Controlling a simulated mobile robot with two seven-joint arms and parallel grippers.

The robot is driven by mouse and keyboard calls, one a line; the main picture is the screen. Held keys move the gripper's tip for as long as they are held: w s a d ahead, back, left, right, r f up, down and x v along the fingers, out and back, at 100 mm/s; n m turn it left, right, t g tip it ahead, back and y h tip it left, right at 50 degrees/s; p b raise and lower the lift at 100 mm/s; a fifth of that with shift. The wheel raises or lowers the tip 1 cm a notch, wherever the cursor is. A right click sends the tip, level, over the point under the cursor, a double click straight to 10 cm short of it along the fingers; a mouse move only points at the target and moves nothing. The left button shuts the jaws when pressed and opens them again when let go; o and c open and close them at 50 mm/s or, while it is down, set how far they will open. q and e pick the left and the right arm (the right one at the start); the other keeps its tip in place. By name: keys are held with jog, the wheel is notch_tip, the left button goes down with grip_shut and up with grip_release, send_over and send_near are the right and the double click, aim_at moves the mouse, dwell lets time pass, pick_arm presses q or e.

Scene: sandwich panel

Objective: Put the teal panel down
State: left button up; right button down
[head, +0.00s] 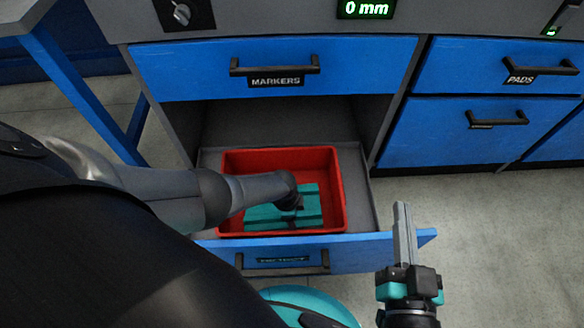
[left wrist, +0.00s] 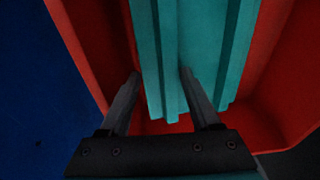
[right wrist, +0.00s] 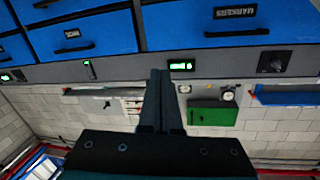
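The teal panel (head: 310,203) lies in the red bin (head: 338,180), which stands in the open lower drawer. It has raised ribs along its length. My left gripper (head: 291,203) reaches down into the bin, over the panel. In the left wrist view the panel (left wrist: 222,60) runs past the fingers of my left gripper (left wrist: 160,74). The fingers stand apart, with a visible gap beside the panel on the left. The right fingertip overlaps or touches the panel; contact is unclear. My right gripper (head: 403,206) is empty and shut, right of the drawer; its fingers meet in the right wrist view (right wrist: 159,75).
The open drawer's blue front (head: 370,250) juts out below the closed MARKERS drawer (head: 200,72). More closed drawers, one labelled PADS (head: 470,62), are at the right. Grey floor (head: 510,230) is clear at the right. My left arm hides part of the bin's left side.

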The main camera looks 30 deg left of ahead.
pick_arm(q)
jog(key=shift+o, duration=0.5)
jog(key=shift+s+r, duration=0.1)
